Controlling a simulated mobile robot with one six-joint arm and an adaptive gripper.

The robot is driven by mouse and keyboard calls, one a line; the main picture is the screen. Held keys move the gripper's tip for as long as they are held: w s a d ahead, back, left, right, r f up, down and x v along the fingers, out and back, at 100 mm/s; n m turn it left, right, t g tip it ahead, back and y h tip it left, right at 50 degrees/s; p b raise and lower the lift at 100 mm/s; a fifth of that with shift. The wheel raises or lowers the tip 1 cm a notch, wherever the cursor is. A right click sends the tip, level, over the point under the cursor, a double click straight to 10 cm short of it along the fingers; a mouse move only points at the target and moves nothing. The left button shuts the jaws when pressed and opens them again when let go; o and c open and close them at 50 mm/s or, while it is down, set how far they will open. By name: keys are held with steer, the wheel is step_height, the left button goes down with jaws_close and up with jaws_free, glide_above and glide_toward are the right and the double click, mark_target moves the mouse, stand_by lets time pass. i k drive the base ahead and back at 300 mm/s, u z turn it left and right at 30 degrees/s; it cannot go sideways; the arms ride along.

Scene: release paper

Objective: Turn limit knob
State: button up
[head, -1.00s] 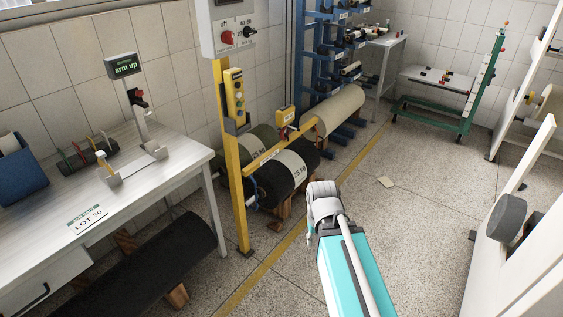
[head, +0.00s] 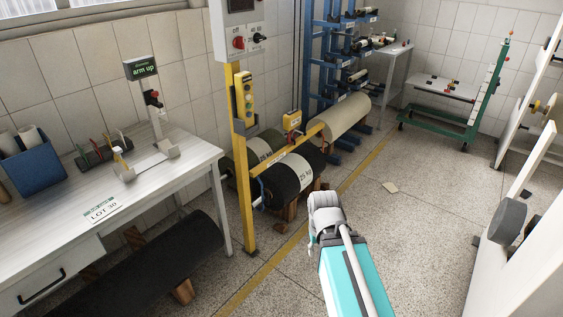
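A grey control box (head: 228,37) is mounted on top of a yellow post at the upper middle. It carries a red knob (head: 238,43) on the left and a black knob (head: 259,38) on the right, with small markings above them that I cannot read for certain. My arm reaches forward from the bottom of the view, well below and to the right of the box. Its near end (head: 326,212) shows as a white and grey joint; the fingers are not visible, so I cannot see how the gripper stands.
Dark rolls (head: 290,176) lie behind a yellow bar (head: 285,157). A green-framed cart (head: 440,129) stands at the back right. White panels (head: 515,240) edge the right.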

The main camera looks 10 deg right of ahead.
mark_target(257, 38)
steer(key=u, duration=0.1)
steer(key=i, duration=0.95)
steer(key=z, duration=0.05)
